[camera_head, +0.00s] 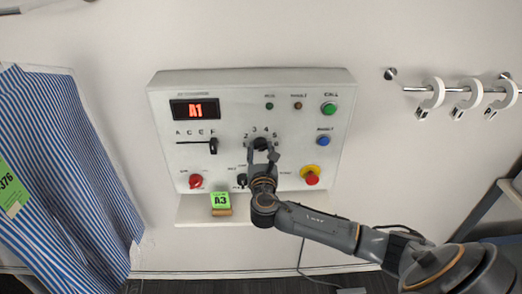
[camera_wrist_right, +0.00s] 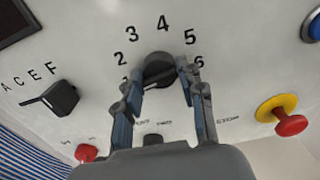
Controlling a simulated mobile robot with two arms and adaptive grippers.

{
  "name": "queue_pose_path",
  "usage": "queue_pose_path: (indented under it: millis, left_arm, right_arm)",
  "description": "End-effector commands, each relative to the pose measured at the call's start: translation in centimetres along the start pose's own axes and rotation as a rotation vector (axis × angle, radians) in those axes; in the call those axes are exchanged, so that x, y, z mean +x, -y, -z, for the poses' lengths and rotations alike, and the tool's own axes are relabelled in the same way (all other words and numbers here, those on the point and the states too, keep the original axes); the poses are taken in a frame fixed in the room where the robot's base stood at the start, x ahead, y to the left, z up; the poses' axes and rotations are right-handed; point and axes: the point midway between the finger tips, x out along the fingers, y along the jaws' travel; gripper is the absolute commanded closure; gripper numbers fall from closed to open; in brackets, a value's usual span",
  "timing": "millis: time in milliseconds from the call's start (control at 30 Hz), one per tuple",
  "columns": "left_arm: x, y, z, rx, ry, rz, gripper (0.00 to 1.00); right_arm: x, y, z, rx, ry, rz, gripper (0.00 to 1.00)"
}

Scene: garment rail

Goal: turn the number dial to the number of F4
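The number dial (camera_wrist_right: 159,68) is a black round knob on a white control panel, with numbers 1 to 6 arced around it. It also shows in the head view (camera_head: 261,143), partly behind my right gripper. My right gripper (camera_head: 261,156) is at the dial; in the right wrist view (camera_wrist_right: 160,78) its fingers are spread on either side of the knob. I cannot tell whether the fingers touch it. The dial's pointer direction is not clear. The red display (camera_head: 194,110) reads A1. The letter slider (camera_head: 213,146) stands under F. My left gripper is not in view.
The panel has a green button (camera_head: 329,108), a blue button (camera_head: 323,141), a red-yellow stop button (camera_head: 312,176) and a red knob (camera_head: 196,181). A green A3 tag (camera_head: 221,201) lies on the shelf below. Striped cloth (camera_head: 65,160) hangs left; hooks (camera_head: 468,97) hang right.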

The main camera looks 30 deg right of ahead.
Motion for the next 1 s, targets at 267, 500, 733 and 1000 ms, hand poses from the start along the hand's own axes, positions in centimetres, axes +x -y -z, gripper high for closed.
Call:
queue_pose_path:
  millis: [267, 500, 733, 1000]
  left_arm:
    - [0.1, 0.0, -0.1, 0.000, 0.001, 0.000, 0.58]
    - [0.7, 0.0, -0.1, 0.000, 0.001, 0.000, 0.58]
    - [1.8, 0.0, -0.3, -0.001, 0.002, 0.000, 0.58]
    - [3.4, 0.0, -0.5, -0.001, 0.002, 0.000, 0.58]
  right_arm:
    - [0.0, 0.0, 0.0, 0.010, 0.000, 0.001, 0.93]
    - [-0.1, 0.0, 0.2, 0.096, -0.001, 0.001, 0.93]
    - [-0.1, 0.0, 0.3, 0.274, -0.001, 0.001, 0.93]
    - [-0.1, 0.0, 0.3, 0.531, -0.001, 0.001, 0.93]
